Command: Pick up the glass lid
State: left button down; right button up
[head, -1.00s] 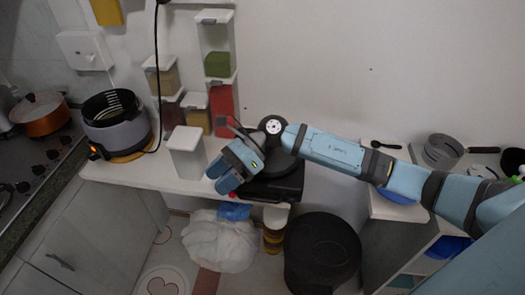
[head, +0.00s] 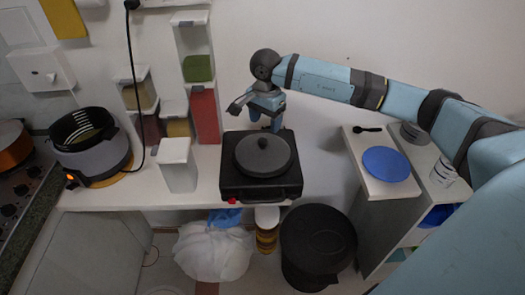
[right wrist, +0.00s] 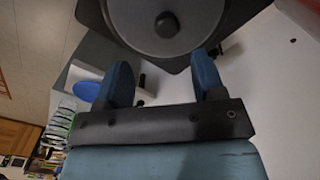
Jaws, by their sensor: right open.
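My right gripper (head: 262,122) is behind and above the lid, near the wall. It is open and empty; the two blue fingers (right wrist: 163,72) stand apart in the right wrist view, not touching the lid. My left gripper is in neither view.
Spice dispensers (head: 203,112) and a white-lidded container (head: 178,170) stand left of the cooker. A blue plate (head: 386,164) lies on the right shelf. A black bin (head: 318,240) stands below.

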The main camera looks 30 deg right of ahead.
aim_at(262, 140)
notch_tip(262, 140, down, 3)
jog(key=shift+a+f, duration=0.1)
jog(key=shift+w+a+f+p, duration=0.15)
jog(key=shift+f+p, duration=0.2)
jog(key=shift+f, duration=0.55)
jog(key=shift+w+d+f+p, duration=0.1)
jog(key=shift+f+p, duration=0.2)
jog(key=shift+f, duration=0.6)
jog(key=shift+w+a+f+p, duration=0.15)
jog(key=shift+f+p, duration=0.2)
jog(key=shift+f, duration=0.55)
grip_shut()
jog(key=shift+r, duration=0.1)
